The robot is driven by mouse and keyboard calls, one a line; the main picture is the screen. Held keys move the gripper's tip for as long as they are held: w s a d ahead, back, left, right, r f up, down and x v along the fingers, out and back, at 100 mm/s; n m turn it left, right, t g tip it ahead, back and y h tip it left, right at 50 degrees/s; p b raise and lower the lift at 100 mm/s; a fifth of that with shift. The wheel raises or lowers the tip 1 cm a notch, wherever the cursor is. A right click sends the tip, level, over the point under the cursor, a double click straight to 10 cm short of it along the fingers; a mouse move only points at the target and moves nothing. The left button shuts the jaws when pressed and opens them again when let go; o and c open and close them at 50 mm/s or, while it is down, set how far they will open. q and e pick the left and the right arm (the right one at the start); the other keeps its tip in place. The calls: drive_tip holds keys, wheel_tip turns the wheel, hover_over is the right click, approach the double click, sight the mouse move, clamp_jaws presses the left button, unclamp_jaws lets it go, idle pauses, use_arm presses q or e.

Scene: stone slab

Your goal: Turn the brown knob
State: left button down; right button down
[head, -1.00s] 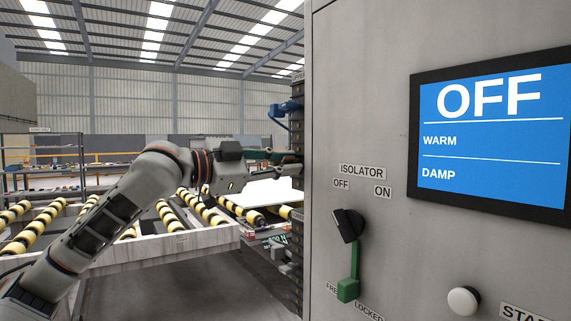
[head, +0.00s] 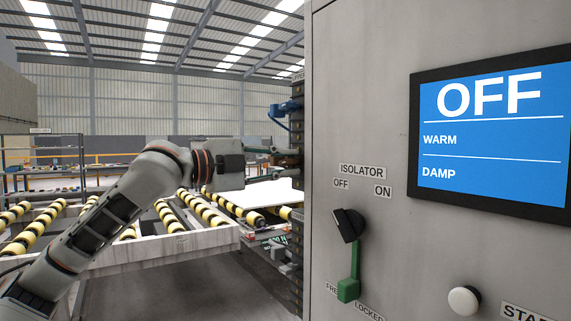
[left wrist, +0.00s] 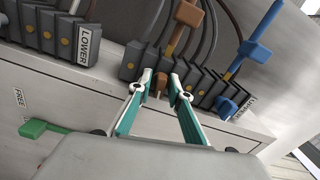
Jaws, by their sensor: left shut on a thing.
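The brown knob (left wrist: 161,82) is a small brown piece in a row of dark grey blocks on the cabinet's side, seen in the left wrist view. My left gripper (left wrist: 160,78) has its two green fingers on either side of it, shut on it. In the head view the left gripper (head: 290,171) reaches the cabinet's left edge, and the knob is hidden there. My right gripper is in neither view.
Beside the knob are a larger brown plug (left wrist: 189,16) with a cable and a blue plug (left wrist: 254,51). The cabinet front has an isolator handle (head: 348,225), a green lever (head: 349,288), a white button (head: 464,300) and a screen (head: 490,135) reading OFF, WARM, DAMP.

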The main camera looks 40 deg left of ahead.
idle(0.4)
use_arm(q)
drive_tip(key=c, duration=2.1)
unclamp_jaws()
drive_tip(key=shift+c, duration=0.2)
drive_tip(key=shift+s, duration=0.1)
drive_tip(key=v, duration=1.2)
